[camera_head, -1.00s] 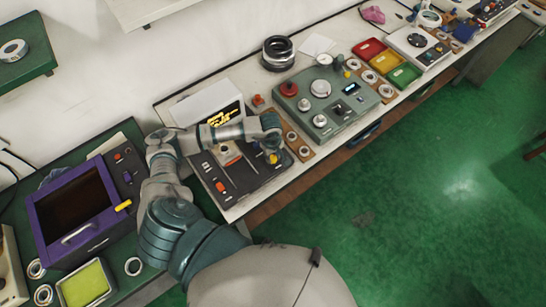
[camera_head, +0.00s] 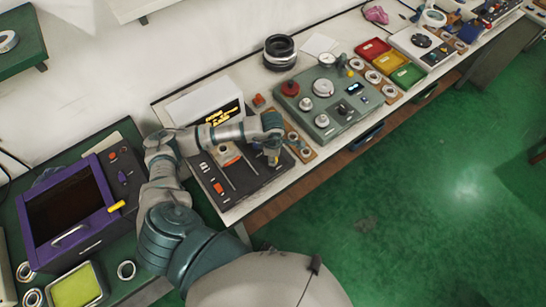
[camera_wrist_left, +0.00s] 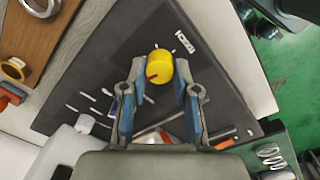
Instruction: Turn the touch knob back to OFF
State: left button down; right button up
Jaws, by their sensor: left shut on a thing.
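The yellow touch knob (camera_wrist_left: 159,65) stands on a dark panel (camera_wrist_left: 215,60) in the left wrist view. A red pointer mark on it faces the lower left of that picture. Short white ticks and a small white boxed label lie just beyond it; I cannot read the label for sure. My left gripper (camera_wrist_left: 159,75) has its two fingertips closed on either side of the knob. In the head view my left gripper (camera_head: 273,151) points down at the near right part of the dark panel (camera_head: 240,188), and the knob (camera_head: 273,161) shows only slightly under it. My right gripper is not in view.
A green-grey console (camera_head: 340,118) with dials stands right of the panel, with a wooden strip of rings (camera_head: 299,147) between them. A purple-framed box (camera_head: 68,212) stands on the left bench. Red, yellow and green trays lie farther right. The green floor is clear.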

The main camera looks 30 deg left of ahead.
pick_arm(q)
jog(key=shift+n, duration=1.2)
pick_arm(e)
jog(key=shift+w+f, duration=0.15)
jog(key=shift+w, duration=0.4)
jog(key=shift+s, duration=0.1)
pick_arm(q)
jog(key=c, duration=0.9)
grip_release()
jog(key=shift+w, duration=0.1)
jog(key=shift+o, duration=0.2)
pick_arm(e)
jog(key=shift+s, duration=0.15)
pick_arm(q)
jog(key=shift+r, duration=0.2)
notch_tip(320, 180, up, 11)
jog(key=shift+r, duration=0.2)
